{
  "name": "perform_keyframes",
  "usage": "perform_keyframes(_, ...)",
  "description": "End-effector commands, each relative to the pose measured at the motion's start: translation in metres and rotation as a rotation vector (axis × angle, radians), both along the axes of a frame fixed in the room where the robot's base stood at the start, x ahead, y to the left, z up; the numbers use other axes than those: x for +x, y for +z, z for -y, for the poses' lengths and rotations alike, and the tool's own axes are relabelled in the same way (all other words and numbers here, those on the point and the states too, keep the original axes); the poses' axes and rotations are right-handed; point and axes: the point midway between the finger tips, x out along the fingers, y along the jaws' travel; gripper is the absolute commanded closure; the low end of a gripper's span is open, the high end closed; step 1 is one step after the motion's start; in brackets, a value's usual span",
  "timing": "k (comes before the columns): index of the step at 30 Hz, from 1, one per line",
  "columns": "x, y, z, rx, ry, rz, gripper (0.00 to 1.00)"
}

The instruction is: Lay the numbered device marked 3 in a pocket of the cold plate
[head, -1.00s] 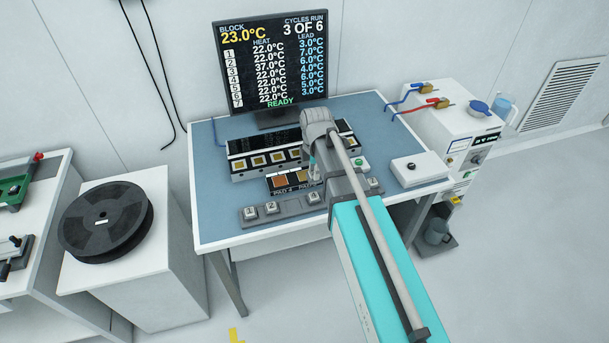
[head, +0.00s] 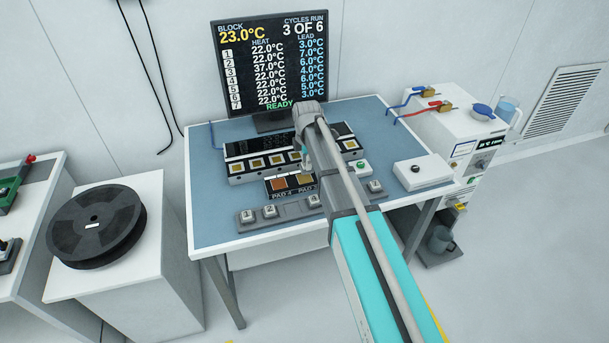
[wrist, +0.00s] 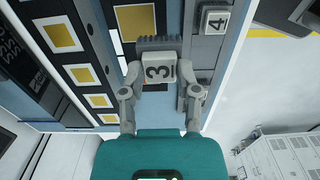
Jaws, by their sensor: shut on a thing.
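The device marked 3 (wrist: 158,70) is a small light-grey block with a dark ribbed edge. In the wrist view it is between the two fingers of my gripper (wrist: 160,78), which are shut on it. My gripper (head: 307,168) hangs above the bench near the pads in the head view, where the device cannot be made out. The long dark block with a row of gold square pockets (head: 237,178), seemingly the cold plate, lies behind the pads. It shows at left in the wrist view (wrist: 97,88). My arm hides part of it in the head view.
A grey tray (head: 292,211) at the bench front holds devices including 1 (head: 247,216), 2 (head: 270,211) and 4 (wrist: 214,20). The pad unit (head: 278,195) lies between tray and block. A monitor (head: 270,65) stands behind; a white box (head: 423,169) sits right.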

Motion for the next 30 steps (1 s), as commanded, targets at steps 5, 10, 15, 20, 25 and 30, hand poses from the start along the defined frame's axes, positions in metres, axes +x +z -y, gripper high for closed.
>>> perform_keyframes(5,0.015,-0.021,-0.003,0.000,0.000,0.000,0.92)
perform_keyframes(10,0.023,-0.029,-0.004,0.000,0.000,0.000,0.92)
perform_keyframes(15,0.024,-0.030,-0.005,0.000,0.000,0.000,0.92)
perform_keyframes(20,0.024,-0.029,-0.005,0.000,0.000,0.000,0.92)
perform_keyframes(25,0.025,-0.031,-0.005,0.000,0.000,0.000,0.92)
perform_keyframes(30,0.031,-0.039,-0.006,0.000,0.000,0.000,0.92)
